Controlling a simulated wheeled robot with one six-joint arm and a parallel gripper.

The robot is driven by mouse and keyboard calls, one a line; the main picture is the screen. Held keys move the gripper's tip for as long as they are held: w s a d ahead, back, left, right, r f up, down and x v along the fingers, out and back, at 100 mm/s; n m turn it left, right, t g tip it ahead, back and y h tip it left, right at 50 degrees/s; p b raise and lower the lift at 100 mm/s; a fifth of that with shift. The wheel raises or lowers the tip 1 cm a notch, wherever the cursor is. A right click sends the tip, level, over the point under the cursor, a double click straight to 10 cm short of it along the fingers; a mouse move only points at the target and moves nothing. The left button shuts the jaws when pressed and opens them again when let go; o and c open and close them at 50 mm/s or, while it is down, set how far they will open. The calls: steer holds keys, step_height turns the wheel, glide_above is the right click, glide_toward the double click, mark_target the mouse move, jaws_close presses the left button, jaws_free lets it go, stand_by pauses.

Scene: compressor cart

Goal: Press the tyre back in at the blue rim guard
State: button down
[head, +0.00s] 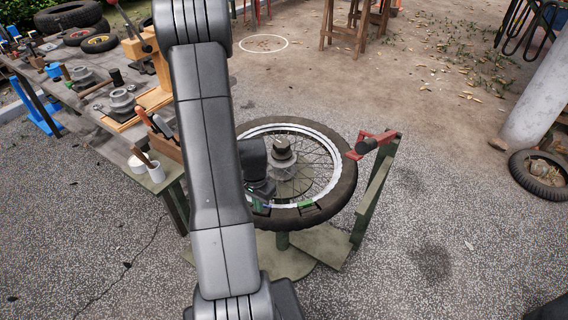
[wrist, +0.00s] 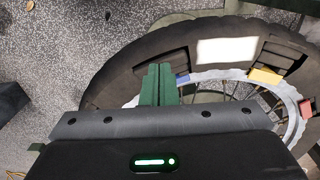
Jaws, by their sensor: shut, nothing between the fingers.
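The wheel lies flat on a stand, its black tyre (head: 338,197) around a pale rim (head: 250,131); the tyre also fills the top of the wrist view (wrist: 120,75). The small blue rim guard (wrist: 182,78) sits at the rim's edge in the wrist view, with dark block-like tyre sections beside it. My gripper (wrist: 160,68) has its green fingers shut and empty, over the tyre just left of the blue guard. Contact with the tyre cannot be told.
A yellow guard (wrist: 265,75) and a red guard (wrist: 306,108) sit farther along the rim. A hub (head: 282,155) rises mid-wheel. A red-ended clamp arm (head: 370,145) stands on a post at the right. A cluttered workbench (head: 85,85) is at the left.

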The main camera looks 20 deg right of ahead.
steer(key=shift+s+a+f+b, duration=0.25)
steer(key=shift+f+b, duration=0.4)
steer(key=shift+b, duration=0.25)
steer(key=shift+s+a+f+b, duration=0.1)
steer(key=shift+s+f+b, duration=0.1)
steer(key=shift+f+b, duration=0.55)
stand_by(1.4)
steer(key=shift+r, duration=0.3)
step_height(320, 180, up, 8)
steer(key=p, duration=0.5)
steer(key=shift+f, duration=0.1)
steer(key=shift+f, duration=0.1)
step_height(320, 180, down, 8)
steer(key=b, duration=0.5)
steer(key=shift+r, duration=0.25)
